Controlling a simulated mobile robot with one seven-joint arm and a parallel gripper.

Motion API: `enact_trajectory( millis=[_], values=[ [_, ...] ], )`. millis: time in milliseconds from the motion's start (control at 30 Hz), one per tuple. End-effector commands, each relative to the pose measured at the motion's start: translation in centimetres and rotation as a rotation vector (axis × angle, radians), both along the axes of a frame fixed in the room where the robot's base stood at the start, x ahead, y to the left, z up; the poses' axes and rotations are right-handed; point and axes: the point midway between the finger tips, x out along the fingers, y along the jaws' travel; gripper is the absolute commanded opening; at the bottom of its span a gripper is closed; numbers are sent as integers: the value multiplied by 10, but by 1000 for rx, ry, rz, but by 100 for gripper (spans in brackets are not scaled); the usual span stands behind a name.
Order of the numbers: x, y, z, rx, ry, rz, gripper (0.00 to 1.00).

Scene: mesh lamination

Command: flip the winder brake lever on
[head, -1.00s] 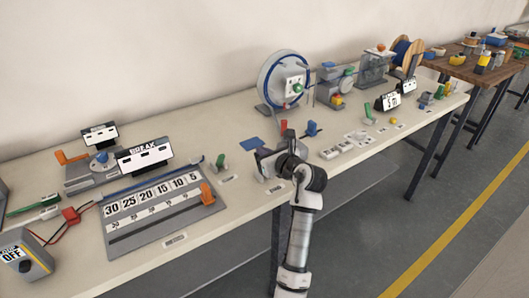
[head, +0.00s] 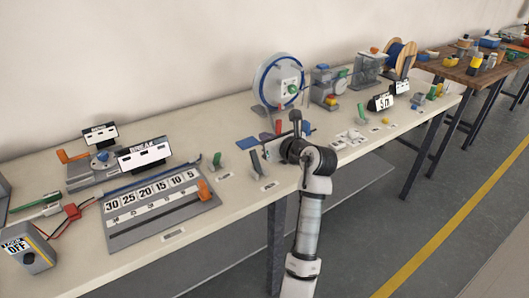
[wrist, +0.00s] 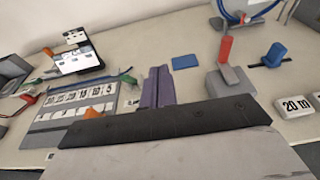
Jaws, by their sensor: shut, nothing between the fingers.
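The winder with its blue-rimmed wheel (head: 278,80) stands at the back of the bench. In front of it a red lever (head: 278,127) stands up; in the wrist view the red lever (wrist: 225,50) rises upright from a grey block (wrist: 230,82). No readable label names it as the brake. My gripper (wrist: 157,72) is shut and empty, its purple fingers together. It is left of the red lever in the wrist view and apart from it. In the head view my gripper and wrist hide the lever's base.
A blue slider knob (wrist: 276,55) sits right of the red lever, and a flat blue patch (wrist: 186,62) lies to its left. A numbered scale board (head: 160,205), a green lever (head: 217,160) and white number tiles (head: 350,138) occupy the bench.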

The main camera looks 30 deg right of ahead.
Motion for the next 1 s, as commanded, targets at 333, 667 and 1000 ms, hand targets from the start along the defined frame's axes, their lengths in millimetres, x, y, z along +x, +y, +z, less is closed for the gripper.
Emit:
enact_trajectory(
  millis=[333,667,1000],
  values=[
    [-11,-1,41,0,0,-1,0],
    [-11,-1,43,1,0,-1,0],
    [-5,11,46,5,-16,26,0]
  ],
)
